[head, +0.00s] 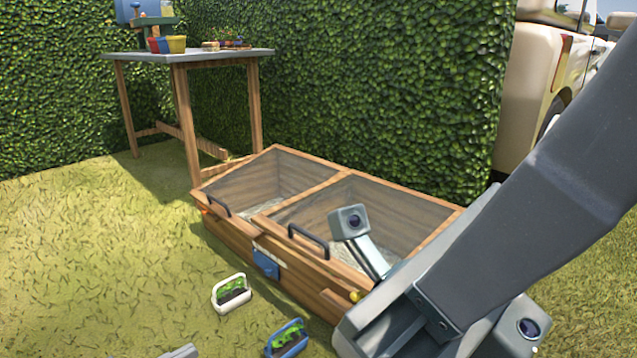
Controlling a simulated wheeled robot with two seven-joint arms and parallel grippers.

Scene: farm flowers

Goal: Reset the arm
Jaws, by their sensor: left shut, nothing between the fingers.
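My left gripper (180,352) shows only as a small grey tip at the bottom edge, left of centre. It is shut, with nothing seen in it, and most of it is cut off by the frame. My right arm (560,190) comes in large and dark grey from the right and bends down at the bottom right. Its grey links and a block with a lens (350,220) cover the right end of the wooden box. The fingers of my right gripper are not seen.
A low wooden box (225,230) with two see-through lids stands on the grass. A white carrier (232,293) and a blue carrier (287,338) with green contents sit in front. A table (185,62) with pots stands behind, beside a hedge (350,80). The left grass is clear.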

